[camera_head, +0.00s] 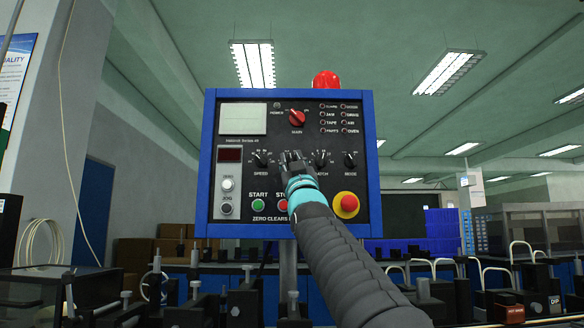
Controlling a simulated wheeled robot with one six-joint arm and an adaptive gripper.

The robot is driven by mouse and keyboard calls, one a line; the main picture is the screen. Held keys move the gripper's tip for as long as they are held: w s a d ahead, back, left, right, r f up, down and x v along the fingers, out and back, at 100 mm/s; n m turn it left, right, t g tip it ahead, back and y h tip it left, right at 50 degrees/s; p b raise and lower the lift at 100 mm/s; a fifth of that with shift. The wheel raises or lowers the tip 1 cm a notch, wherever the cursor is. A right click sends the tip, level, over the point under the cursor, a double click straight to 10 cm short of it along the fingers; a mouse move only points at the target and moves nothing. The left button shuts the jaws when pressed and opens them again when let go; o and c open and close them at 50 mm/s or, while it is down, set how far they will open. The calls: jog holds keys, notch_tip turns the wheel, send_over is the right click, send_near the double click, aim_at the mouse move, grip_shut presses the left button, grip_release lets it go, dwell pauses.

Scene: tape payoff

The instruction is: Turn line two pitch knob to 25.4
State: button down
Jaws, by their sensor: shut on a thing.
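A blue-framed control panel (212,200) stands upright in the middle of the view. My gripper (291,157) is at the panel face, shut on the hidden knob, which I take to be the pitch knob. A dark red display (230,155) sits left of the row; no digits are legible.
Below the knobs are the green START button (258,204), a partly covered red button (282,205) and a red emergency stop (347,204) close to my arm. A red selector (297,117) is above. Black fixtures with upright posts (245,304) line the foreground.

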jog(key=shift+a+m+t+h+p, duration=0.1)
jog(key=shift+m+t+h+p, duration=0.35)
jog(key=shift+m+h, duration=1.5)
jog(key=m+h+p, duration=0.2)
jog(key=m+h, duration=0.3)
jog(key=m, duration=0.1)
jog(key=shift+a+r+g+h+p, duration=0.1)
jog(key=shift+g+h+p, duration=0.15)
jog(key=shift+p, duration=0.15)
jog(key=shift+m+g+h, duration=0.9)
jog(key=shift+m+h, duration=1.5)
jog(key=shift+m, duration=0.25)
jog(key=shift+m+h, duration=0.4)
jog(key=shift+m, duration=0.1)
jog(key=c, duration=0.9)
grip_release()
jog(key=v, duration=1.2)
